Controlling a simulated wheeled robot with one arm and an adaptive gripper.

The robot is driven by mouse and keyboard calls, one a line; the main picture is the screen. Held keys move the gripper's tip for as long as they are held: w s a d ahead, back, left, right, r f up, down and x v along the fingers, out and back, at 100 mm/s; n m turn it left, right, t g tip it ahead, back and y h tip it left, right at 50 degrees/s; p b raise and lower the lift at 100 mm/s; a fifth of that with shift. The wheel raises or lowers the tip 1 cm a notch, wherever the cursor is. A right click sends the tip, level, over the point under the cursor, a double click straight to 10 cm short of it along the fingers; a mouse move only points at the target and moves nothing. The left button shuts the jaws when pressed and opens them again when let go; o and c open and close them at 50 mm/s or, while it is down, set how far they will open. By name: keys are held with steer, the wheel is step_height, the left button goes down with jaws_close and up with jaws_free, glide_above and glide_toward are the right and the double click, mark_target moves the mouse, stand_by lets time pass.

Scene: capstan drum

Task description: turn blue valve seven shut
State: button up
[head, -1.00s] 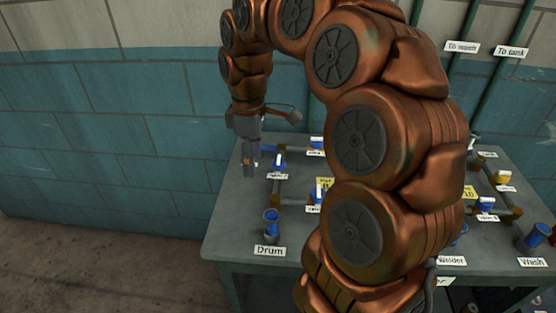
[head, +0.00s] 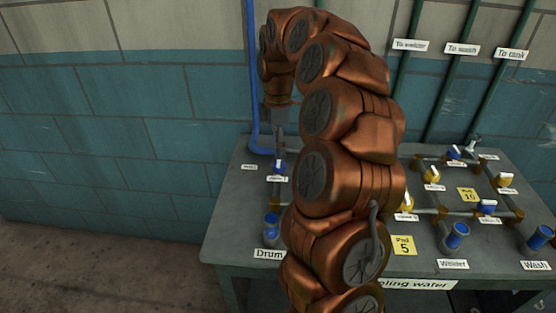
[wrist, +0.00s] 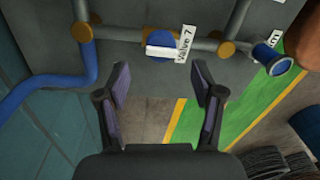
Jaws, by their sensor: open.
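Blue valve seven (wrist: 159,38) shows in the wrist view, with a white handle (wrist: 160,51) lying roughly along its grey pipe. The label (wrist: 185,43) beside it reads Valve 7. My gripper (wrist: 162,78) is open and empty. Its two fingers lie below the valve in the wrist view, spread wider than the handle and apart from it. In the head view my gripper (head: 279,148) hangs over the left part of the table, close above a blue valve (head: 279,167). That label is too small to read surely.
The wrist view shows a blue pipe (wrist: 45,87) at left and a blue-rimmed outlet (wrist: 268,57) at right. In the head view, more valves and pipes crowd the table's right side, with a blue outlet (head: 271,223) by the Drum label (head: 269,254). The wall stands behind.

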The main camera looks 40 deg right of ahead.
mark_target(279, 165)
steer(key=shift+s+a+f+p, duration=0.15)
steer(key=shift+f+p, duration=0.25)
steer(key=shift+f, duration=2.3)
steer(key=c, duration=1.1)
